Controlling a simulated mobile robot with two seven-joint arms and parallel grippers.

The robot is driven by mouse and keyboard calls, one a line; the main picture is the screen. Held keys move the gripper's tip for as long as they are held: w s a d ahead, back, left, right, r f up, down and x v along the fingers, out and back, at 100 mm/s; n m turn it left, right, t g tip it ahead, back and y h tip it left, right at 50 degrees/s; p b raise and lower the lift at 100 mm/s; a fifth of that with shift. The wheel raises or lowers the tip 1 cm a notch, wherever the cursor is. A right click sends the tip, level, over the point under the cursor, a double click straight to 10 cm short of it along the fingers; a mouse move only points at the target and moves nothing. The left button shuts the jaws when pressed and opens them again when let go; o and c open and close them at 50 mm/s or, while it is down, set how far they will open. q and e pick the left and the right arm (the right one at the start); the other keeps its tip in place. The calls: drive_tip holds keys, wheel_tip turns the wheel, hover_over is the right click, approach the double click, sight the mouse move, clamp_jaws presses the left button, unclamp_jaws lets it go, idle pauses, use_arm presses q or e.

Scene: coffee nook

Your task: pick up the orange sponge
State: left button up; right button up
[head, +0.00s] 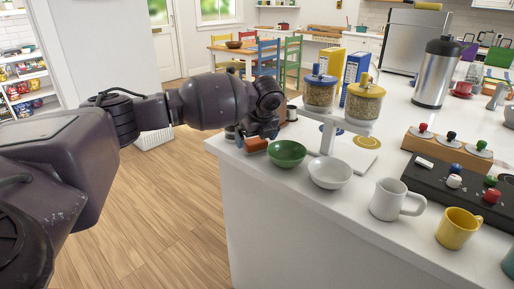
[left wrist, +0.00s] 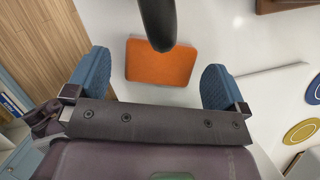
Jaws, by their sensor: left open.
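The orange sponge (left wrist: 160,62) lies on the white counter, between the two blue fingers of my open left gripper (left wrist: 158,85) as seen in the left wrist view. There is a gap between the sponge and each finger, and a dark rounded part covers some of its top edge. In the head view the sponge (head: 256,144) shows as a small orange-brown patch near the counter's left corner, partly hidden by my left gripper (head: 249,135). My right gripper is in neither view.
A green bowl (head: 287,154) stands just right of the sponge, with a white bowl (head: 330,173) beyond it. A cereal dispenser (head: 328,136) rises behind them. A white mug (head: 393,200) and a yellow mug (head: 459,228) stand along the counter edge. The counter's left edge is close.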

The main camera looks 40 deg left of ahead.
sight(255, 141)
use_arm(q)
drive_tip(key=shift+x, duration=1.15)
drive_tip(key=shift+d+r, duration=0.1)
drive_tip(key=shift+r, duration=0.05)
drive_tip(key=c, duration=1)
drive_tip(key=shift+r+p, duration=1.8)
drive_tip(key=shift+r, duration=8.2)
